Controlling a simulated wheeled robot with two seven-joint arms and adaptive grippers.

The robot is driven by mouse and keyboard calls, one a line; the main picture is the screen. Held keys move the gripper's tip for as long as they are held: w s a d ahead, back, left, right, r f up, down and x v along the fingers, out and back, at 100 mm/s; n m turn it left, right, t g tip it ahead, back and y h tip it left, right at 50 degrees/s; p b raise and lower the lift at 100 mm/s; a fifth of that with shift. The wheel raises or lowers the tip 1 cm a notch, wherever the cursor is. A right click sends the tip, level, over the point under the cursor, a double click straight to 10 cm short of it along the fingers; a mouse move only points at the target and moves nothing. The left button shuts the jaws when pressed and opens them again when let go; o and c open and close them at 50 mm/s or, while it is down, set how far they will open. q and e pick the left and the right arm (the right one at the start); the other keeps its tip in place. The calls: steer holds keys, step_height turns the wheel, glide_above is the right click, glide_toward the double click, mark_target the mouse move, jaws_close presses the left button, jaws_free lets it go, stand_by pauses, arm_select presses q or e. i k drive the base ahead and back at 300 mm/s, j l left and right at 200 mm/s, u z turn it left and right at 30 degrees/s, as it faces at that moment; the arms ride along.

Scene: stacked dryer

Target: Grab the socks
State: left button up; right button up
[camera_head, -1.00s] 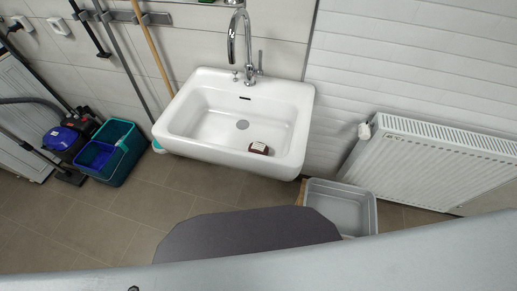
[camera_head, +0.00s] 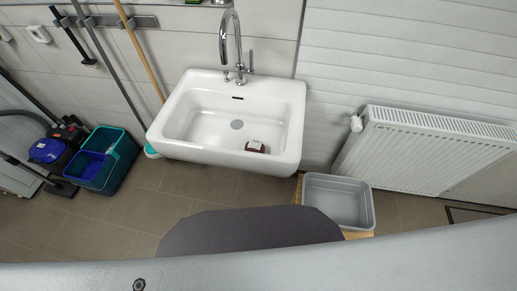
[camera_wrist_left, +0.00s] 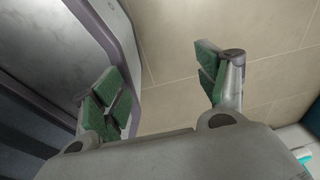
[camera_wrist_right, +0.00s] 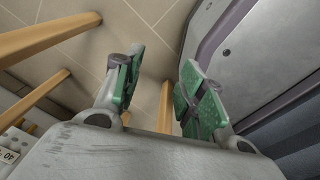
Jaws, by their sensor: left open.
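No socks can be made out in any view. My left gripper (camera_wrist_left: 164,85) shows in the left wrist view with its green-padded fingers apart and nothing between them, above the tiled floor. My right gripper (camera_wrist_right: 157,88) shows in the right wrist view, also with a gap between its green pads and nothing held. Neither gripper shows in the head view. A grey plastic tub (camera_head: 361,207) stands right of the sink on a wooden support; I see nothing in it.
A white sink (camera_head: 182,128) with a small dark brown item (camera_head: 256,146) in it is ahead. A radiator (camera_head: 425,155) is at right. A teal and blue bucket (camera_head: 115,165) is at left. Wooden legs (camera_wrist_right: 45,38) stand near my right gripper.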

mark_target(252, 146)
steer(key=j+z, duration=0.25)
steer(key=z, duration=0.15)
steer(key=k+j+z, duration=0.1)
steer(key=j+z, duration=0.45)
steer(key=z, duration=0.25)
steer(key=k+j+z, duration=0.15)
steer(key=z, duration=0.2)
